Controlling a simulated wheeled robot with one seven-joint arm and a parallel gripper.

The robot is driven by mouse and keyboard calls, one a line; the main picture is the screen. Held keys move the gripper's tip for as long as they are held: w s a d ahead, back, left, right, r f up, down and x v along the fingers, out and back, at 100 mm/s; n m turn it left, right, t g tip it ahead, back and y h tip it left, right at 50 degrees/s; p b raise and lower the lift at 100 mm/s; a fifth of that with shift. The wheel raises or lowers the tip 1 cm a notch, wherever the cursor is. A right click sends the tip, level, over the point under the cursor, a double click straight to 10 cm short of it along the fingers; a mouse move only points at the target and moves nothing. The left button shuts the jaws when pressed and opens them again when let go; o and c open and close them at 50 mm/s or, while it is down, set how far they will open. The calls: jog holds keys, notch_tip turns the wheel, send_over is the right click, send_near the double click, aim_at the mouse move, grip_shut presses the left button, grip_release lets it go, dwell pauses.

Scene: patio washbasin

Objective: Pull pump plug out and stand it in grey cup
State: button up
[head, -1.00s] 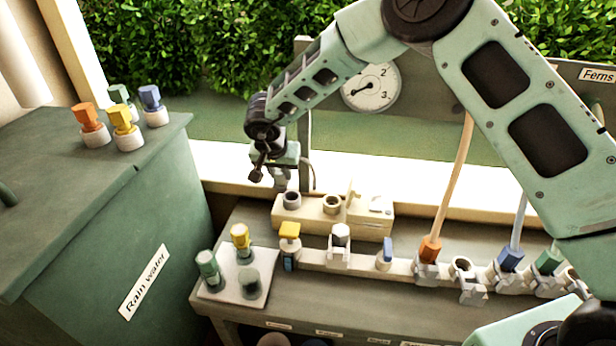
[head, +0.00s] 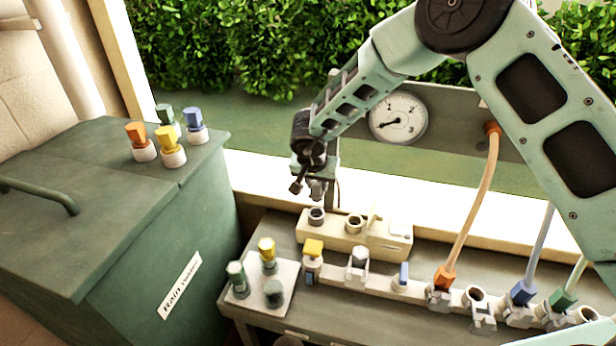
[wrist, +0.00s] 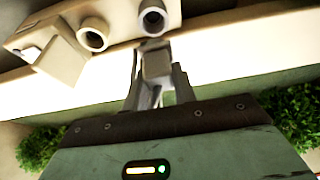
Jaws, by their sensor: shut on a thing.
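My gripper (head: 317,178) points down above the left end of a cream block (head: 380,243). In the wrist view, my gripper (wrist: 158,88) is shut on a small grey piece, seemingly the plug (wrist: 156,62). Its lower end is hard to make out in the head view. The grey cup (head: 316,215) is the left ring on the block, directly below my gripper with a gap between. It also shows in the wrist view (wrist: 152,19), open and apparently empty. A cream ring (head: 354,223) stands beside it.
A pale plate (head: 284,291) holds several capped pieces. A green rain water bin (head: 190,235) stands left. A gauge (head: 398,118) is behind.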

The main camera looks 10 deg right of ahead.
aim_at(316, 198)
jog(key=shift+f+b, duration=2.95)
jog(key=shift+b, duration=0.55)
jog(key=shift+r+p, duration=0.1)
jog(key=shift+p, duration=1.25)
jog(key=shift+f, duration=0.6)
jog(key=o, duration=0.7)
jog(key=p+v, duration=1)
jog(key=shift+s+r, duration=0.1)
jog(key=shift+r, duration=0.05)
jog(key=shift+s+r+p, duration=0.2)
jog(key=shift+r+p, duration=0.1)
jog(key=shift+p, duration=0.05)
